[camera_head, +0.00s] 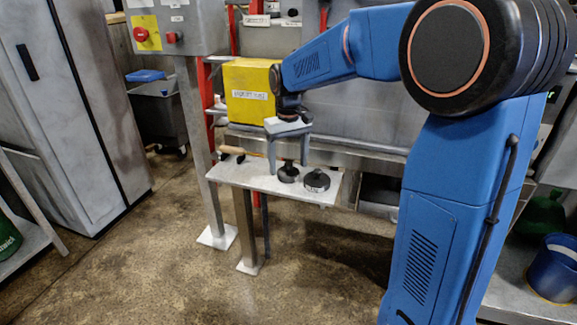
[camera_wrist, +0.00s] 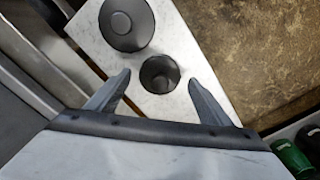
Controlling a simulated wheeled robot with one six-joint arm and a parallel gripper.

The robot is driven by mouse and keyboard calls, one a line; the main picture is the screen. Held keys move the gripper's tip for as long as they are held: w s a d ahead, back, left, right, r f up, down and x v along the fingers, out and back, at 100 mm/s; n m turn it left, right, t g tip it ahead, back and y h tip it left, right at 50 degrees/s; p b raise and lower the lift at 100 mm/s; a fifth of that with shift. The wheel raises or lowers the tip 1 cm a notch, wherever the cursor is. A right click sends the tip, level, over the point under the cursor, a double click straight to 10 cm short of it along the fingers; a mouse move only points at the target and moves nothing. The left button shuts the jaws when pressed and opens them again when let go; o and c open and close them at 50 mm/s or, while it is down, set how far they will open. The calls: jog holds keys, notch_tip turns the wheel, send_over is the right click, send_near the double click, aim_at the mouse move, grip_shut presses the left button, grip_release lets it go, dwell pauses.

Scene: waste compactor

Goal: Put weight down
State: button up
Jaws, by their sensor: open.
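Two dark round weights stand on a small light shelf (camera_head: 240,175). The left weight (camera_head: 288,174) has a knob on top and appears in the wrist view (camera_wrist: 160,73) as a dark disc. The other, labelled weight (camera_head: 317,181) stands to its right, and I take it to be the larger disc in the wrist view (camera_wrist: 127,22). My gripper (camera_head: 288,167) points down over the left weight. Its fingers (camera_wrist: 160,78) are open, one on each side of that weight, with visible gaps. Exact fingertip height above the shelf is unclear.
A wooden-handled tool (camera_head: 231,150) lies at the shelf's back left. A yellow box (camera_head: 249,90) stands behind my gripper. A grey post (camera_head: 196,140) with a control box (camera_head: 172,28) rises left of the shelf. Open floor (camera_head: 170,270) lies in front.

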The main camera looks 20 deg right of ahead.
notch_tip(320, 180, up, 10)
jog(key=r, duration=0.1)
jog(key=s+d+t, duration=0.1)
jog(key=s+d, duration=0.1)
jog(key=s, duration=0.8)
jog(key=s+d+f+m+t, duration=0.1)
jog(key=s+f, duration=0.4)
jog(key=s, duration=0.6)
jog(key=s+d+f+t, duration=0.2)
jog(key=s+f, duration=0.4)
jog(key=s, duration=0.5)
jog(key=shift+s+d+m+t, duration=0.15)
jog(key=shift+d+m+t, duration=0.15)
jog(key=shift+m, duration=0.1)
jog(key=shift+o, duration=0.6)
jog(key=shift+s+f, duration=0.25)
jog(key=shift+f, duration=0.15)
notch_tip(320, 180, up, 16)
jog(key=n+g, duration=0.5)
jog(key=n, duration=0.8)
send_over(288, 164)
notch_tip(288, 164, down, 11)
jog(key=shift+r, duration=0.1)
jog(key=shift+w+d+f, duration=0.1)
jog(key=shift+w+f, duration=0.05)
jog(key=shift+f, duration=1.4)
jog(key=shift+w+f, duration=0.15)
jog(key=shift+f, duration=1.35)
